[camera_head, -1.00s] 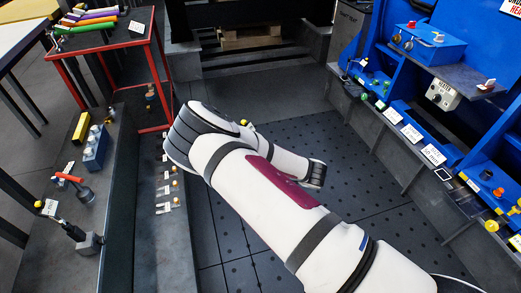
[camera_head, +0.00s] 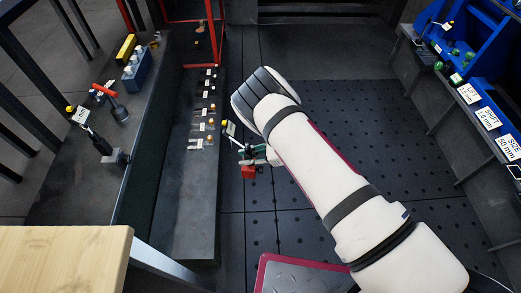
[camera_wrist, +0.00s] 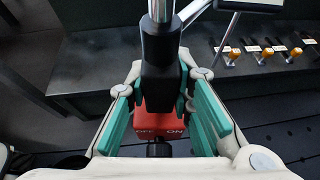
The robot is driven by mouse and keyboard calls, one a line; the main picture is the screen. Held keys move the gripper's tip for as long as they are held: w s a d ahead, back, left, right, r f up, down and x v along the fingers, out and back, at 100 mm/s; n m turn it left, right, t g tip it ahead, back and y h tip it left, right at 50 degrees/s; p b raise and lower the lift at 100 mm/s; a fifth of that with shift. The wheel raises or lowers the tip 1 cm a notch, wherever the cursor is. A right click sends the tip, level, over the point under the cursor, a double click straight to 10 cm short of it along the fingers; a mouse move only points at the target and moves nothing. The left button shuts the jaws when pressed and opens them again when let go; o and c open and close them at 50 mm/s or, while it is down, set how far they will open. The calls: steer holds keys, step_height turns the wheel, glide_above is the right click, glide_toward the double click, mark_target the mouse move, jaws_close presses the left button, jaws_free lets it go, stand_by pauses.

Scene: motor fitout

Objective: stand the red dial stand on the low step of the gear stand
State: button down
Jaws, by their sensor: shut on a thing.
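The red dial stand has a red base (camera_head: 249,172) and a dark upright post. In the wrist view its red block (camera_wrist: 160,122), marked OFF and ON, and its black post (camera_wrist: 160,55) show between teal finger pads. My gripper (camera_head: 248,155) is shut on it and holds it just right of the gear stand's low step, partly hidden by my wrist. The gear stand is a long dark grey stepped bench at the left. Its low step (camera_head: 190,220) has a bare front part. Its higher step (camera_head: 70,200) lies further left.
Several small labelled pieces with orange knobs (camera_head: 210,125) line the low step's far part. A grey-based dial stand (camera_head: 114,159), a red-handled tool (camera_head: 112,101) and a blue block (camera_head: 137,70) stand on the higher step. A wooden tabletop (camera_head: 60,260) is at lower left.

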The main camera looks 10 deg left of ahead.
steer(key=shift+n+g, duration=0.8)
steer(key=shift+s+a+f+b, duration=0.45)
steer(key=shift+a+f+b, duration=0.15)
steer(key=shift+a, duration=0.2)
steer(key=shift+s+a+f+b, duration=0.4)
steer(key=shift+a+f+b, duration=0.15)
steer(key=shift+a, duration=0.2)
steer(key=shift+p, duration=0.3)
steer(key=b+x, duration=0.8)
steer(key=x, duration=0.9)
steer(key=shift+a+f, duration=0.15)
steer(key=shift+f, duration=0.4)
steer(key=shift+s, duration=0.1)
steer(key=shift+f+b, duration=0.35)
steer(key=shift+b, duration=0.4)
stand_by(0.3)
